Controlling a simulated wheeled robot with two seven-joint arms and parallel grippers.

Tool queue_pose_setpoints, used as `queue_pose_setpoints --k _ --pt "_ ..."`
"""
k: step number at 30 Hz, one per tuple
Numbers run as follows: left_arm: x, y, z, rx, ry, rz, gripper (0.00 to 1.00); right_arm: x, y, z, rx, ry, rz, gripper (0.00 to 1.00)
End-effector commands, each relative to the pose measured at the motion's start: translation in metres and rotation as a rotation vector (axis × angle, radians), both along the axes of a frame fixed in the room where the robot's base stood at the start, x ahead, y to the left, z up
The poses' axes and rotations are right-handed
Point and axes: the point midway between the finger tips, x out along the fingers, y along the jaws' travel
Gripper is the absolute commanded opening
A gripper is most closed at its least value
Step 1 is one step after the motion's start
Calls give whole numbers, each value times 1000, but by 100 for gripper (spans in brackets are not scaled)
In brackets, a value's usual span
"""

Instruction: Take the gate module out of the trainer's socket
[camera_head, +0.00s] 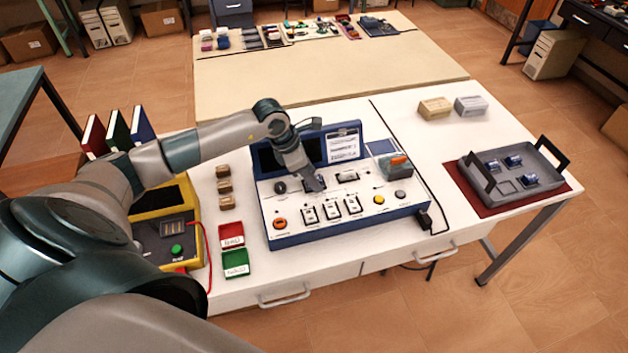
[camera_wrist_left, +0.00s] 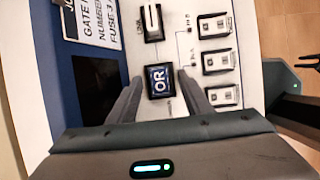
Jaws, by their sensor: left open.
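The gate module (camera_wrist_left: 160,82) is a small dark block marked "OR", seated in the white panel of the trainer (camera_head: 345,220). My left gripper (camera_head: 312,184) is over the trainer's panel, pointing down, and mostly hides the module in the head view. In the left wrist view its two fingers (camera_wrist_left: 162,98) are apart, one on each side of the module. I cannot tell whether they touch it. A dark part with green lights (camera_wrist_left: 295,85), probably my right gripper, shows at the right edge of the left wrist view; its jaws are unclear.
Switches (camera_head: 331,209) and knobs share the panel near the module. The raised lid (camera_head: 342,143) stands behind. A grey tray (camera_head: 515,180) with blue modules sits at right on a red mat (camera_head: 487,207). Red (camera_head: 231,236) and green (camera_head: 236,263) bins and a yellow tester (camera_head: 172,250) are at left.

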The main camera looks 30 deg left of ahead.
Motion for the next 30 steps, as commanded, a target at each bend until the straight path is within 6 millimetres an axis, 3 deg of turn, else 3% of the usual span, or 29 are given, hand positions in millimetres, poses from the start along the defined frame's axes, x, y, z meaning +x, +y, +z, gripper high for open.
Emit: queue_pose_setpoints --k 7,12,13,23,30 --pt "0 0 0 0 0 0 45 0 0 0 0 0 0 31" --pt "0 0 1 0 0 0 5 0 0 0 0 0 0 31" --pt "0 0 1 0 0 0 1 0 0 0 0 0 0 31" --pt "0 0 2 0 -1 0 1 0 0 -1 0 0 0 31" --pt "1 0 17 1 -5 -1 1 0 0 -13 -1 -1 -1 31"
